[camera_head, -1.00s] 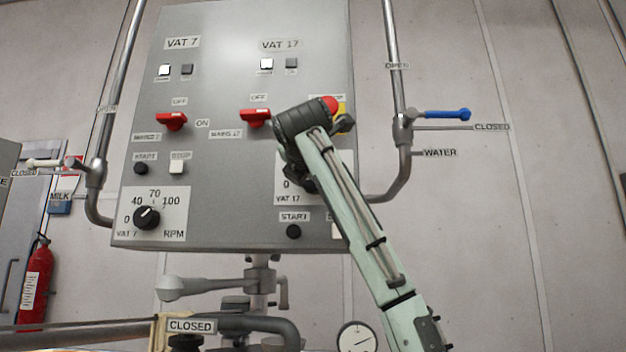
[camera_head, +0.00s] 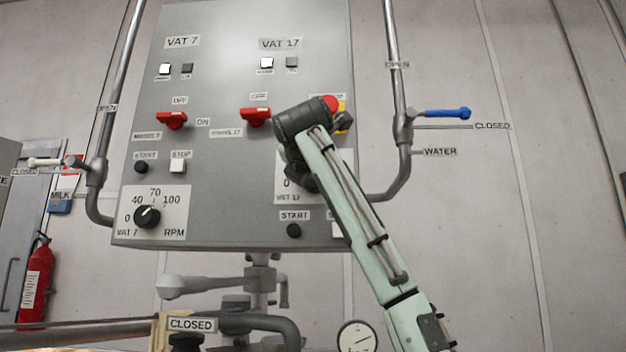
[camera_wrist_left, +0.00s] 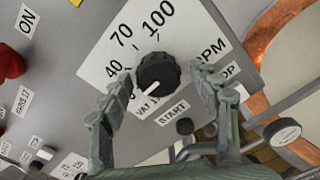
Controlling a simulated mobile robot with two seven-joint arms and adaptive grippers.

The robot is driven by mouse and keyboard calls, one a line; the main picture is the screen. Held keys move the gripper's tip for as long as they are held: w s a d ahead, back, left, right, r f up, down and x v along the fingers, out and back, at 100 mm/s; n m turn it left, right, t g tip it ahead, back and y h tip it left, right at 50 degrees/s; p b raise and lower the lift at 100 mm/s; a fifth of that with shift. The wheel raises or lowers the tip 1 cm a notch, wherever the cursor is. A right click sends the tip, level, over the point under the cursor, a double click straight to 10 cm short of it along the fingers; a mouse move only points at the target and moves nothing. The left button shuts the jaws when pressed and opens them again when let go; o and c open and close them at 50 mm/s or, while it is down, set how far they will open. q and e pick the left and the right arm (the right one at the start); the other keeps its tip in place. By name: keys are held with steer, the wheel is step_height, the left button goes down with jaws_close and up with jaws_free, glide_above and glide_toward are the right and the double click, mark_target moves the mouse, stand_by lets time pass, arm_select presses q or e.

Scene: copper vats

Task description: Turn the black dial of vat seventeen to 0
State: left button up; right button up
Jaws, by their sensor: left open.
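The black dial of vat seventeen (camera_wrist_left: 158,73) shows in the left wrist view on its white scale plate. Its white pointer line points to the lower left, past the 40 mark, towards the VAT 17 label. The 0 is not readable there; a finger covers that area. My left gripper (camera_wrist_left: 163,78) is open, with one finger on each side of the dial; I cannot tell whether they touch it. In the head view my arm hides the dial, and my left gripper (camera_head: 301,179) is a dark shape over its plate (camera_head: 283,168). My right gripper is not in view.
The vat 7 dial (camera_head: 147,216) is on the panel's left. Red mains switches (camera_head: 255,116), a red stop button (camera_head: 329,103) and the vat 17 start button (camera_head: 293,230) surround my arm. A water pipe (camera_head: 404,160) with a blue handle (camera_head: 447,113) runs along the right.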

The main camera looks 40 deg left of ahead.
arm_select(q)
steer(key=v, duration=1.2)
steer(key=shift+s, duration=0.1)
